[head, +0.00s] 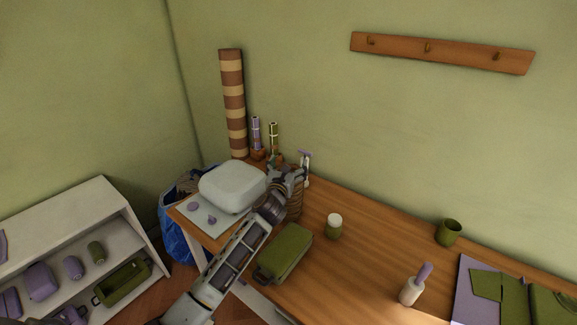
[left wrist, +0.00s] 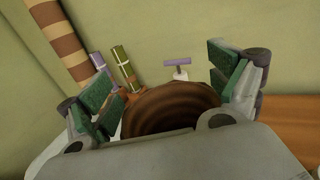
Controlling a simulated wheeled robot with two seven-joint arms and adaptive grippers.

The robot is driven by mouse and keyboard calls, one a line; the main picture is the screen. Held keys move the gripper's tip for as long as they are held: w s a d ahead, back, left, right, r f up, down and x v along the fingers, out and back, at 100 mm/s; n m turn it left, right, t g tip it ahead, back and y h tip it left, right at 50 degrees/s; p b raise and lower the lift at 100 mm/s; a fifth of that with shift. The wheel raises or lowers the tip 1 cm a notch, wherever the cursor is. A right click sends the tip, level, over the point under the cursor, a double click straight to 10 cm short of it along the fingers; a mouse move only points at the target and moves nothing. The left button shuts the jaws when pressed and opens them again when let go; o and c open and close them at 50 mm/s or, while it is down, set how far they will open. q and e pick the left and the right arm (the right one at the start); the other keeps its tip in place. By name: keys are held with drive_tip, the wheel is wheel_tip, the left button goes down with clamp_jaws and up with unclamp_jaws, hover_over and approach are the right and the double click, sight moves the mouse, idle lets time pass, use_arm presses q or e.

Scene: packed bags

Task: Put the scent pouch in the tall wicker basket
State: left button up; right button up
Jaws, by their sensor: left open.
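My left gripper (head: 285,178) is open over the tall wicker basket (head: 296,206) at the back of the table. In the left wrist view the two green-padded fingers of the left gripper (left wrist: 168,85) stand wide apart with nothing held between them. The brown ringed basket (left wrist: 170,108) shows just beyond them, with its dark inside facing the camera. My arm hides part of the basket in the head view. I cannot pick out the scent pouch for certain in either view, and the bottom of the basket is too dark to read. My right gripper is not in view.
A pale rounded case (head: 232,187) stands left of the gripper and an olive bag (head: 286,252) lies right of the forearm. A white-lidded jar (head: 334,226), a pump bottle (head: 412,288) and a green cup (head: 449,232) stand farther right. Bare tabletop lies between them.

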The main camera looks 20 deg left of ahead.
use_arm(q)
drive_tip(key=s, duration=1.2)
drive_tip(key=shift+d, duration=0.3)
idle(0.4)
idle(1.3)
